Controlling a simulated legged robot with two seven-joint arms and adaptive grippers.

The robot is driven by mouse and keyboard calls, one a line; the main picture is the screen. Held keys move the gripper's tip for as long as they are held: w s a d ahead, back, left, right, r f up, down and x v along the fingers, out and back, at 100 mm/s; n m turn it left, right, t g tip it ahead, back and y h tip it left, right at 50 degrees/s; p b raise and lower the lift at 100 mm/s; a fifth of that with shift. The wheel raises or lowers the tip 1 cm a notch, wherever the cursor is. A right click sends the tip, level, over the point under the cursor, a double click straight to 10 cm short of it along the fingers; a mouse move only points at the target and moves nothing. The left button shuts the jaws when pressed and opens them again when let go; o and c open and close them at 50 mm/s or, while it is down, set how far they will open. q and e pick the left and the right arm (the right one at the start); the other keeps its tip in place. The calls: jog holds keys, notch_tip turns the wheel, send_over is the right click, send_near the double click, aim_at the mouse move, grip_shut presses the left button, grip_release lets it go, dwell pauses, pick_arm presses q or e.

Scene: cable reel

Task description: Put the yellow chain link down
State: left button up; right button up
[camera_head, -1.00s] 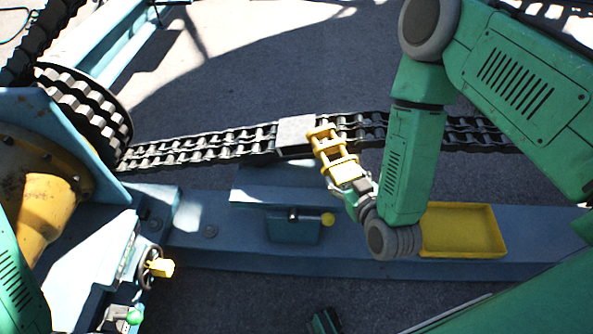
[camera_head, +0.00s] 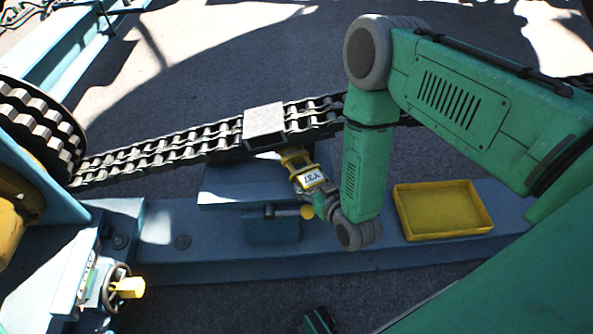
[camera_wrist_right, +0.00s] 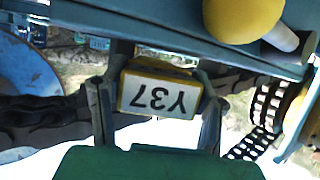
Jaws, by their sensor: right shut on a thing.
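The yellow chain link (camera_head: 297,160) is in my right gripper (camera_head: 319,190), just in front of the grey block on the chain and above the blue bench. Whether the link touches the bench or chain is hard to tell.
A black chain (camera_head: 165,150) runs from the reel (camera_head: 45,125) at left under a grey block (camera_head: 264,122). An empty yellow tray (camera_head: 485,222) rests on the blue bench (camera_head: 160,225) at right. A yellow-knobbed lever (camera_head: 307,213) stands close below the link.

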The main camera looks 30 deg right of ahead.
aim_at(304, 172)
jog(key=w+b, duration=0.1)
jog(key=w, duration=0.3)
jog(key=shift+w, duration=0.15)
jog(key=b+x, duration=0.1)
jog(key=x, duration=0.2)
jog(key=shift+w+r, duration=0.1)
jog(key=shift+w, duration=0.1)
jog(key=shift+f+b, duration=0.2)
jog(key=shift+b, duration=0.15)
jog(key=shift+f, duration=0.25)
jog(key=o, duration=1.6)
jog(key=shift+s, duration=0.1)
jog(key=shift+c, duration=0.2)
jog(key=shift+r, duration=0.1)
